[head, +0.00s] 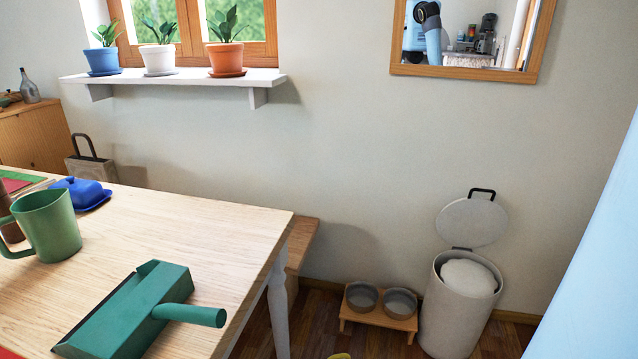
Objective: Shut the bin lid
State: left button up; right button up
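A white cylindrical bin (452,315) stands on the floor against the wall at the lower right. Its round lid (472,222) is raised, leaning up towards the wall, with a black handle (482,192) at its top edge. A pale rounded bulge (467,277) fills the bin's mouth. Neither of my grippers is in view.
A wooden table fills the lower left, with a green dustpan (130,310), a green jug (50,225) and a blue butter dish (82,192) on it. A wooden stand (358,318) with two bowls sits left of the bin. A bench (302,240) stands behind the table.

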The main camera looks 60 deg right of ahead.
aim_at(469, 221)
jog(key=k+z, duration=0.35)
jog(key=k+l+z, duration=0.15)
jog(key=z, duration=0.2)
jog(key=l+z, duration=0.2)
jog(key=z, duration=0.2)
jog(key=i+l+z, duration=0.15)
jog(key=z, duration=0.25)
jog(key=i+l+z, duration=0.1)
jog(key=z, duration=0.35)
jog(key=i+l+z, duration=0.15)
jog(key=z, duration=0.25)
jog(key=i+l+u, duration=0.15)
